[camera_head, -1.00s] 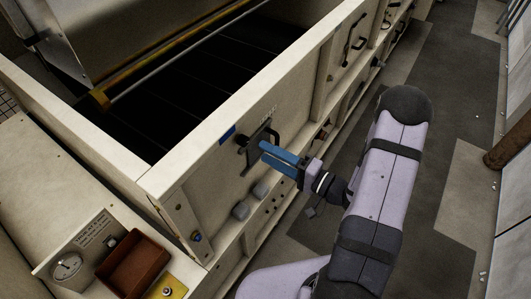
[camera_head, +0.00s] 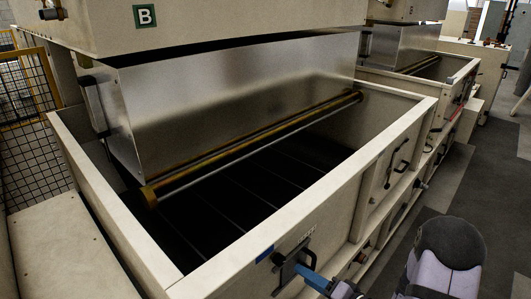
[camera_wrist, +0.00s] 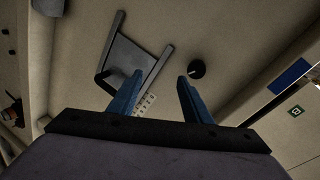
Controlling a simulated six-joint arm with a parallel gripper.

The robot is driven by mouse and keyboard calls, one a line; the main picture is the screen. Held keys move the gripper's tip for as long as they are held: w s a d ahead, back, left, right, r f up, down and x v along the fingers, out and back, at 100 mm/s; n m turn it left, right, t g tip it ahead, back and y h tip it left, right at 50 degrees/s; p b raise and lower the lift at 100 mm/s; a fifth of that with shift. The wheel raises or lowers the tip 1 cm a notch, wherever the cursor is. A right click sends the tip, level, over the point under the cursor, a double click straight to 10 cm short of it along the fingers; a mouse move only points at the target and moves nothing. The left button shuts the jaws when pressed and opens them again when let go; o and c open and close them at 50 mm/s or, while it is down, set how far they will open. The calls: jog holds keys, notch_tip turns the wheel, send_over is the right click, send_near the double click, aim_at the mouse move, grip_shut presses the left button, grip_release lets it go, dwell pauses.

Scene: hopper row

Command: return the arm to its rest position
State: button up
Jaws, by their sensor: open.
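My gripper (camera_head: 303,272) is low in the head view, its blue fingers pointing at the cream front panel of the hopper (camera_head: 340,212). In the wrist view the two blue fingers (camera_wrist: 160,78) stand apart with nothing between them. A dark bracket with a handle (camera_head: 288,268) is on the panel right by the fingertips. In the wrist view the bracket (camera_wrist: 132,52) lies just beyond the left finger and a round black knob (camera_wrist: 197,69) just beyond the right one. I cannot tell whether a finger touches either. My arm (camera_head: 445,262) rises at the lower right.
The open hopper has a dark interior (camera_head: 250,190) and a metal hood above it with a "B" sign (camera_head: 145,16). A blue label (camera_head: 265,254) is beside the bracket. Another handle (camera_head: 398,165) is farther along the panel. Grey floor (camera_head: 480,180) to the right is clear.

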jog(key=s+d+f+n+g+h, duration=0.1)
jog(key=s+d+n+g+h, duration=0.3)
jog(key=d+h, duration=0.45)
jog(key=s+a+r+g, duration=0.2)
jog(key=s+a+g, duration=0.1)
jog(key=s, duration=0.5)
jog(key=s+a+r+n+g, duration=0.1)
jog(key=s+a+r+g, duration=0.1)
jog(key=s, duration=0.6)
jog(key=a+g, duration=0.1)
jog(key=g, duration=0.1)
jog(key=shift+s+a+g, duration=0.3)
jog(key=shift+s+a, duration=0.05)
jog(key=shift+s, duration=0.05)
